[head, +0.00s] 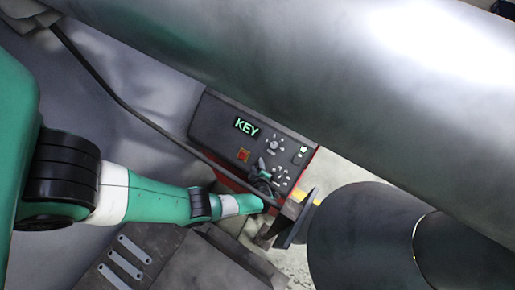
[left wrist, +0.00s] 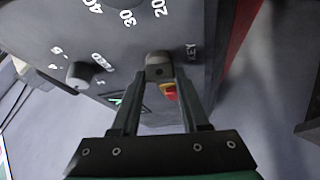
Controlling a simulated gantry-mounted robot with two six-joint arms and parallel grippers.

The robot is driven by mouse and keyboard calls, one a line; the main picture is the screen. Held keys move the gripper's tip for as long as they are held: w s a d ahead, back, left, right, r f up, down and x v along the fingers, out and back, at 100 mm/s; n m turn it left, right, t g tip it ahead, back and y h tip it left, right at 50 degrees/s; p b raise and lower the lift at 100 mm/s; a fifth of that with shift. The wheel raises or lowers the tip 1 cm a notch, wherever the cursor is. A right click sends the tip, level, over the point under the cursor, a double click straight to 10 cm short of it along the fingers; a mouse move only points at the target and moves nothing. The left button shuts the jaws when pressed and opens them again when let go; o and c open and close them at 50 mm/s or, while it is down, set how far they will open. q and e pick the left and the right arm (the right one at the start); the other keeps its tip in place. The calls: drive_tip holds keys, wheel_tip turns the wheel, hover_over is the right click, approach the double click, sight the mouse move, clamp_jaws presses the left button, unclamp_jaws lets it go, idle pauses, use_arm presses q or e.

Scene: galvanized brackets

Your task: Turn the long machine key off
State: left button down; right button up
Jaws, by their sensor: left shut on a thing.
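My left gripper (head: 266,178) is at the panel's lower right part. In the left wrist view my left gripper (left wrist: 158,74) is shut on the grey key (left wrist: 158,58), beside the printed word KEY. The fingers stand on both sides of the key's head. The key's shaft and its turn angle are hidden. My right gripper is not in view.
A knob (left wrist: 80,74) marked FEED and a dial scale numbered 20, 30, 40 are near the key. A red button on yellow (head: 243,155) is on the panel. A dark cable (head: 110,90) hangs across the left. Grey brackets (head: 118,262) lie at lower left.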

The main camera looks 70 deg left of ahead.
use_arm(q)
drive_tip(key=shift+n+g+h+p, duration=0.3)
drive_tip(key=shift+n+g+h, duration=0.2)
drive_tip(key=shift+n, duration=0.7)
drive_tip(key=shift+c, duration=2)
unclamp_jaws()
